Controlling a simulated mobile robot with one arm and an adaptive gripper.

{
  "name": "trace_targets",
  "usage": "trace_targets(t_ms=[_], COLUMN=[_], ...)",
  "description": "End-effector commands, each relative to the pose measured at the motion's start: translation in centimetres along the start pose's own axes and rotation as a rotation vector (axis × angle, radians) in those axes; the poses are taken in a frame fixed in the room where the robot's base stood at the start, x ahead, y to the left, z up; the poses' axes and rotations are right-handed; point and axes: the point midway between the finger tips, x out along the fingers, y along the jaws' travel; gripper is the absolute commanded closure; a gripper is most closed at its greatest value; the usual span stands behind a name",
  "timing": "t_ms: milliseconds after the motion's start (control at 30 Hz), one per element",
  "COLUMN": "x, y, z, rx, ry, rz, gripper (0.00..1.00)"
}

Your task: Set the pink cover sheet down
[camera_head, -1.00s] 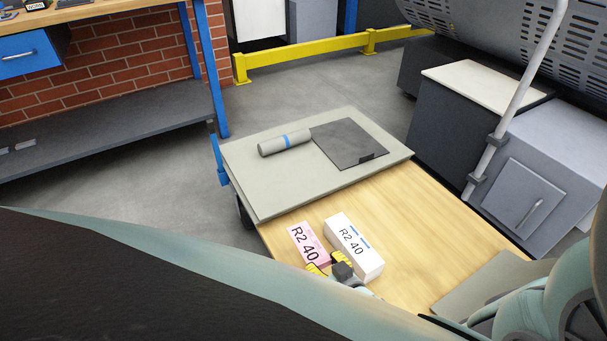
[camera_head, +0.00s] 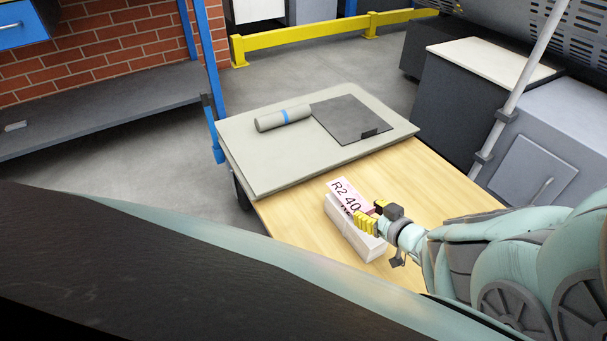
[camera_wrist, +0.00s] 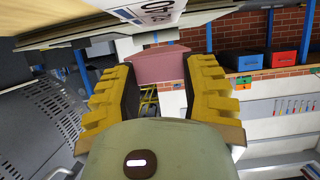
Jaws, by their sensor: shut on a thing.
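My gripper (camera_head: 369,219) is shut on the pink sheet at the right edge of the bundle. In the wrist view the sheet shows as a plain pink panel (camera_wrist: 160,64) between the yellow-and-black fingers, with the bundle's printed side (camera_wrist: 145,14) at the top.
The bundle stands on a wooden table top (camera_head: 430,182). A grey board (camera_head: 240,150) at its far end carries a grey roll (camera_head: 270,121) with a blue band and a dark flat plate (camera_head: 350,119). Bare wood lies right of the bundle. A grey cabinet (camera_head: 535,150) stands at right.

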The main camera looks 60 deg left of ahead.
Motion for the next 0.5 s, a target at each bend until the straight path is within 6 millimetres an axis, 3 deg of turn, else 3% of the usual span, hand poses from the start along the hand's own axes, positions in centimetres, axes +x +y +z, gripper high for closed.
trace_targets(t_ms=[500], x=[1.6], y=[0.1], z=[3.3], rx=[-0.002], ry=[0.001], rz=[-0.005], gripper=[0.75])
